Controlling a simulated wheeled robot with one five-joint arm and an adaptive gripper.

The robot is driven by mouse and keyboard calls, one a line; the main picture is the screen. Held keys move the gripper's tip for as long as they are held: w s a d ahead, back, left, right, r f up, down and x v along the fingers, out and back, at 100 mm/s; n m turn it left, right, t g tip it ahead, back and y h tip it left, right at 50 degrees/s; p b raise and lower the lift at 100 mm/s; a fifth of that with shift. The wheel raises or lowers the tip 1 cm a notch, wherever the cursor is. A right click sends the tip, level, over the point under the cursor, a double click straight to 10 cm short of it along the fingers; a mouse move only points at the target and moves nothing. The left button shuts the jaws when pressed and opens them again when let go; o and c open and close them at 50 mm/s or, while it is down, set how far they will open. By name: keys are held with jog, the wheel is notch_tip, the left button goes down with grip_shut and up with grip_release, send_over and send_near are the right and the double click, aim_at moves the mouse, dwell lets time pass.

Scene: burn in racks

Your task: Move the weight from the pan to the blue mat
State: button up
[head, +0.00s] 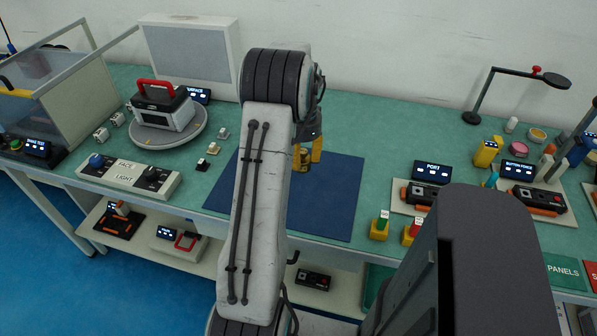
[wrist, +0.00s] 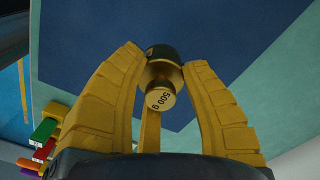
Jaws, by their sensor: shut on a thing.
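The weight (wrist: 159,97) is a brass piece marked "500 g", with a knob facing the wrist camera and a wider, darker body behind it. My gripper (wrist: 162,68) is shut on it, with yellow fingers at both sides. The blue mat (head: 335,205) lies on the green bench, and it fills much of the wrist view (wrist: 100,35) behind the weight. I cannot tell whether the weight touches the mat. No pan can be made out for certain.
At left, a round grey plate (head: 194,137) bears a box with a red handle (head: 160,97). A switch panel (head: 130,174) stands at the front left. At right are small testers (head: 422,194), coloured blocks (head: 379,226) and a black lamp (head: 515,76). The mat's right part is clear.

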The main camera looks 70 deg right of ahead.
jog(key=shift+w+a+f+p, duration=0.35)
jog(key=shift+a+f, duration=0.15)
jog(key=shift+a, duration=0.25)
notch_tip(320, 180, down, 2)
jog(key=shift+f+p, duration=0.25)
jog(key=shift+p, duration=0.8)
jog(key=shift+f, duration=0.7)
jog(key=shift+f, duration=0.1)
jog(key=o, duration=1.1)
jog(key=shift+o, duration=0.2)
notch_tip(320, 180, up, 12)
jog(key=b, duration=0.2)
jog(key=shift+w+b, duration=0.1)
jog(key=shift+b, duration=0.25)
